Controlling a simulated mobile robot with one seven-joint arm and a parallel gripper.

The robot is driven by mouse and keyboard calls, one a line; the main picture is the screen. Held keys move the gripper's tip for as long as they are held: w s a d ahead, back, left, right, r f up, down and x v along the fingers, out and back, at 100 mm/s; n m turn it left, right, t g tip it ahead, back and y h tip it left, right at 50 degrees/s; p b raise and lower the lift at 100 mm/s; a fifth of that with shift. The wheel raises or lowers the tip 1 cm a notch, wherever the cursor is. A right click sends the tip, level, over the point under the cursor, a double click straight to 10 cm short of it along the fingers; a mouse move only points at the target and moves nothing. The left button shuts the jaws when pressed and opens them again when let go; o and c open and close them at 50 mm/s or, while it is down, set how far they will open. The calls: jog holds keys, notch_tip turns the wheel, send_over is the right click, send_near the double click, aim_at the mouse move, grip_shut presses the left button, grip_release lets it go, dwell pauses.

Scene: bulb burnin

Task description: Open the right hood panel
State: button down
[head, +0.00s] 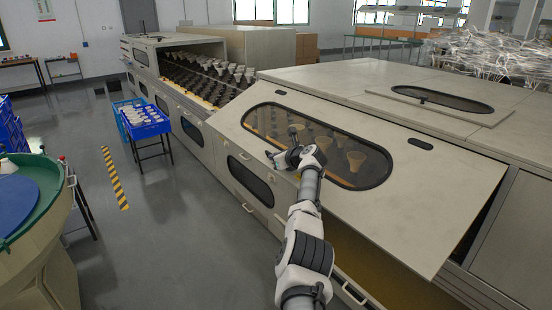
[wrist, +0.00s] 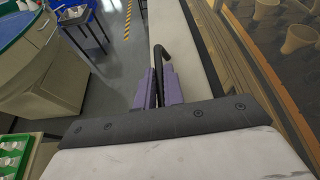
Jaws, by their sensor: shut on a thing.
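The right hood panel (head: 430,205) is a large beige panel with a dark-rimmed oval window. It slants outward from the machine, and a dark gap shows under its right edge. My gripper (head: 276,158) is at the panel's front left part, just below the window. In the wrist view, the purple fingers of my gripper (wrist: 155,88) are shut on a black bent handle (wrist: 161,52). The panel's pale strip (wrist: 180,40) runs beside the handle. The fingers hide the handle's lower part.
The left bay of the machine (head: 205,75) is open, showing rows of bulbs. A blue crate (head: 146,128) stands on a small table to the left. A green-rimmed round table (head: 50,195) is at far left.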

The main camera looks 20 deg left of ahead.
jog(key=shift+d+r, duration=0.1)
jog(key=shift+r, duration=0.05)
jog(key=c, duration=1.5)
grip_release()
jog(key=shift+d, duration=0.1)
jog(key=shift+v, duration=1.1)
jog(key=b+v, duration=0.2)
jog(key=v, duration=0.9)
jog(key=shift+s+r, duration=0.1)
jog(key=shift+s, duration=0.05)
jog(key=shift+d, duration=0.1)
